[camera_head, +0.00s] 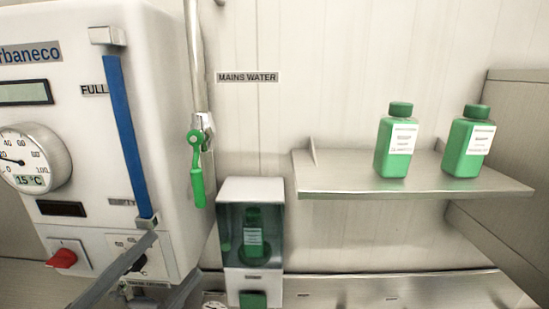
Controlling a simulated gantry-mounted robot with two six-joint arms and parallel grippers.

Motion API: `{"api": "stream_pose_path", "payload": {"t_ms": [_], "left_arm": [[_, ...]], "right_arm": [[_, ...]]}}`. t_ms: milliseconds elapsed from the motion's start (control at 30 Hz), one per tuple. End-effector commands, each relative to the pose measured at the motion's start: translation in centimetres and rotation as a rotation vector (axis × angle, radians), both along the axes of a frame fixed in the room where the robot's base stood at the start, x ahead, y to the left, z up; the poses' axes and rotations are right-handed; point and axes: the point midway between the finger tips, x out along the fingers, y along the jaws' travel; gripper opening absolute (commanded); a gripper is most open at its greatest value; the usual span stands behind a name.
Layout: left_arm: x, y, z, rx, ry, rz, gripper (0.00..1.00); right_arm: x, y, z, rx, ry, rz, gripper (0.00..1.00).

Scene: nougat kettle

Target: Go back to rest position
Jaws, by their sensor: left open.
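My left gripper (172,254) is at the bottom left, in front of the lower part of the white kettle cabinet (165,140). Its grey fingers are apart, and I see nothing held between them. One fingertip is near the lower end of the blue level tube (130,140); I cannot tell whether they touch. The gripper partly covers a dark knob (138,262). My right gripper is not in view.
A red switch (62,258) and a round dial (32,158) are on the cabinet. A green-handled valve (196,170) hangs on a pipe. A dispenser (251,190) holds a green bottle. Two green bottles (396,140) (468,140) stand on a metal shelf (340,180).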

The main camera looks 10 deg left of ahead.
Motion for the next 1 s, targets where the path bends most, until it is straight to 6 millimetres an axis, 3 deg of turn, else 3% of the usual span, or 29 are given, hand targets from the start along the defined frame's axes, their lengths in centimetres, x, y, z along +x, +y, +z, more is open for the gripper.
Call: {"api": "stream_pose_path", "payload": {"t_ms": [33,133,200,267,400,467,600,1000], "left_arm": [[-0.5,-2.5,4.0,-0.030,-0.047,-0.029,0.76],[-2.1,-5.0,10.8,-0.199,-0.105,-0.065,0.76],[-3.2,-4.7,14.3,-0.361,-0.126,-0.084,0.76],[-3.9,-3.4,16.0,-0.497,-0.136,-0.094,0.76],[-4.3,0.3,16.8,-0.763,-0.124,-0.122,0.76],[-4.3,0.9,16.8,-0.838,-0.111,-0.157,0.76],[-4.3,1.0,16.8,-0.920,-0.081,-0.225,0.76],[-4.2,1.0,16.8,-0.922,-0.076,-0.228,0.76]], "right_arm": [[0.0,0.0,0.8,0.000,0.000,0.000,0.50],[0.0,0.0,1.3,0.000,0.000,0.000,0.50],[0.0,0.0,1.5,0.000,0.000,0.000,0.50],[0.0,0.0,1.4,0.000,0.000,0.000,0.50],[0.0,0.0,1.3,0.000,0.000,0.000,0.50],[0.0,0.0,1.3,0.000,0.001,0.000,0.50],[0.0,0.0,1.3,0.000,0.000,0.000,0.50],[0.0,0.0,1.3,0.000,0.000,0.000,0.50]]}}
